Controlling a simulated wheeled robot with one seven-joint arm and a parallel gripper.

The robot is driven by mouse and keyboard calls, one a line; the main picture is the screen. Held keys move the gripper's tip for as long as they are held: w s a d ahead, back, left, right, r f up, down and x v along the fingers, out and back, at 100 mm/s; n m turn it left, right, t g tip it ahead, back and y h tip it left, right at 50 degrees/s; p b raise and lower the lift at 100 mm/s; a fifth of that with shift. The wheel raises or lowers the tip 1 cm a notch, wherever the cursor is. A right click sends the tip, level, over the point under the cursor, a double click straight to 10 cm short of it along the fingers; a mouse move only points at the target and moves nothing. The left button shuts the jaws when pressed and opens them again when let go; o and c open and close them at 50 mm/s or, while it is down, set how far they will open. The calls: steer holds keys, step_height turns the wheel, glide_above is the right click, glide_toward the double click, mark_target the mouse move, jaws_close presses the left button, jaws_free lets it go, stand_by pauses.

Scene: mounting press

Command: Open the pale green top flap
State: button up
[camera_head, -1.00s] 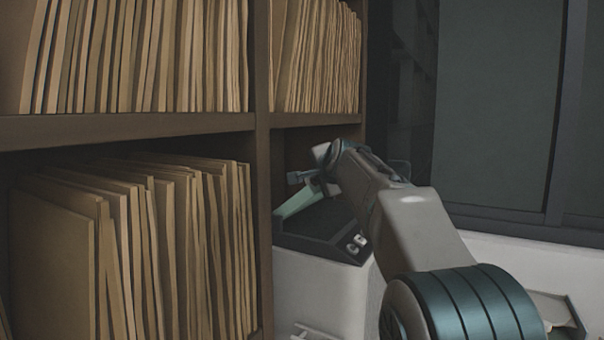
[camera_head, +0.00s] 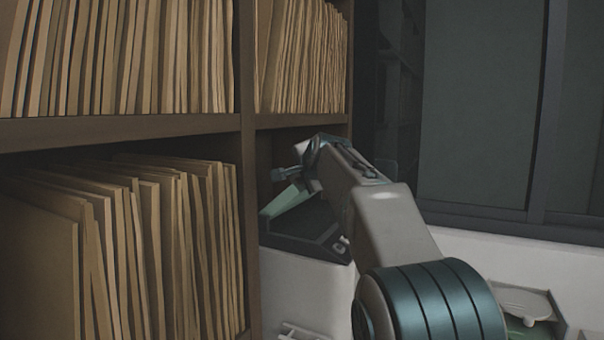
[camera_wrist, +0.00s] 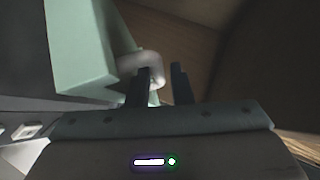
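The pale green top flap (camera_head: 287,201) shows on the dark top of a white-bodied machine (camera_head: 305,285) in the head view. It stands tilted up at an angle, and my wrist covers part of it. In the wrist view the flap (camera_wrist: 80,48) fills the upper left, with a whitish rounded handle (camera_wrist: 126,66) at its right edge. My gripper (camera_wrist: 163,72) has its two dark fingers apart. The left finger overlaps the handle, and the handle's end reaches toward the gap. I cannot tell whether they touch. In the head view my gripper (camera_head: 284,176) is at the flap's upper end.
A brown shelf (camera_head: 245,150) full of upright folders stands close on the left. A dark window or panel (camera_head: 480,110) is behind on the right. A small open tray or lid (camera_head: 525,302) sits at the lower right. Buttons on the machine are partly hidden by my arm.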

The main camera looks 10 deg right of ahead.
steer(key=b+v, duration=0.4)
steer(key=v, duration=0.9)
steer(key=shift+s+r+b, duration=0.2)
steer(key=shift+s+b, duration=0.1)
steer(key=shift+s, duration=0.05)
steer(key=shift+d, duration=0.15)
steer(key=s+f+n+g, duration=0.3)
steer(key=s+f, duration=0.7)
steer(key=f, duration=0.4)
steer(key=s+f+n+g+b, duration=0.1)
steer(key=s+f+n+g, duration=0.3)
steer(key=s+f, duration=0.6)
steer(key=s+f+n+g+h, duration=0.1)
steer(key=s+f+n+g, duration=0.2)
steer(key=f, duration=1.5)
steer(key=s+d+n, duration=0.1)
steer(key=s+n, duration=0.2)
steer(key=s, duration=0.4)
steer(key=shift+s+f+b, duration=0.4)
